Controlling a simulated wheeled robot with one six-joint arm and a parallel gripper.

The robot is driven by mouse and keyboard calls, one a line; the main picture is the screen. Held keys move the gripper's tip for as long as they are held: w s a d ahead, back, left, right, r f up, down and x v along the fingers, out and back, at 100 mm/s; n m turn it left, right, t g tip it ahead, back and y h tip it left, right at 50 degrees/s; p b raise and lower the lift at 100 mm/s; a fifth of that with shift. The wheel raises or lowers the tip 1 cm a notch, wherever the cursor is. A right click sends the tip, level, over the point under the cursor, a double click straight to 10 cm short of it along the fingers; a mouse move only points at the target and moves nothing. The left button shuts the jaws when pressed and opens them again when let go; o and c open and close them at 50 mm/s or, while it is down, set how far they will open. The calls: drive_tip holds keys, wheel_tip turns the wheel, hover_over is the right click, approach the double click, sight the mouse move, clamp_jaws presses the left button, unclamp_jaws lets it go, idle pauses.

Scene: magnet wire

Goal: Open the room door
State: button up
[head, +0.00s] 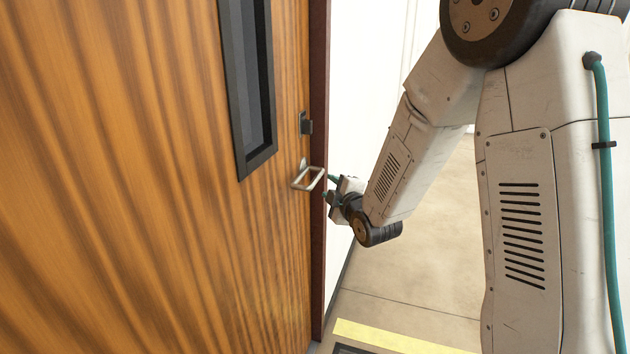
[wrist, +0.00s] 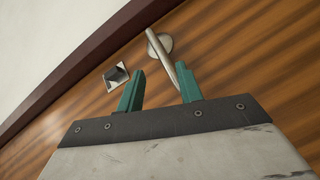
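The wooden room door (head: 150,180) fills the left of the head view and looks closed against its dark red frame (head: 318,120). A metal lever handle (head: 309,178) sits near its right edge. In the wrist view the handle (wrist: 162,55) slants down from its round rose towards the right fingertip. My gripper (head: 330,187) is just right of the handle in the head view. Whether the right finger touches the handle I cannot tell.
A dark latch or lock piece (head: 306,124) sits above the handle; a square metal plate with a dark knob (wrist: 116,73) shows in the wrist view. The door has a narrow window (head: 250,80). A white wall is at right. The floor has a yellow strip (head: 390,338).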

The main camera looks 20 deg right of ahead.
sight(316, 177)
drive_tip(key=w+n+t, duration=0.1)
drive_tip(key=w, duration=0.1)
drive_tip(key=w+a+n+t, duration=0.1)
drive_tip(key=w, duration=0.2)
drive_tip(key=w+a+f+y, duration=0.1)
drive_tip(key=w, duration=0.2)
drive_tip(key=shift+w+f+n+t, duration=0.1)
drive_tip(key=shift+w+n+t, duration=0.1)
drive_tip(key=shift+n+t, duration=0.2)
clamp_jaws()
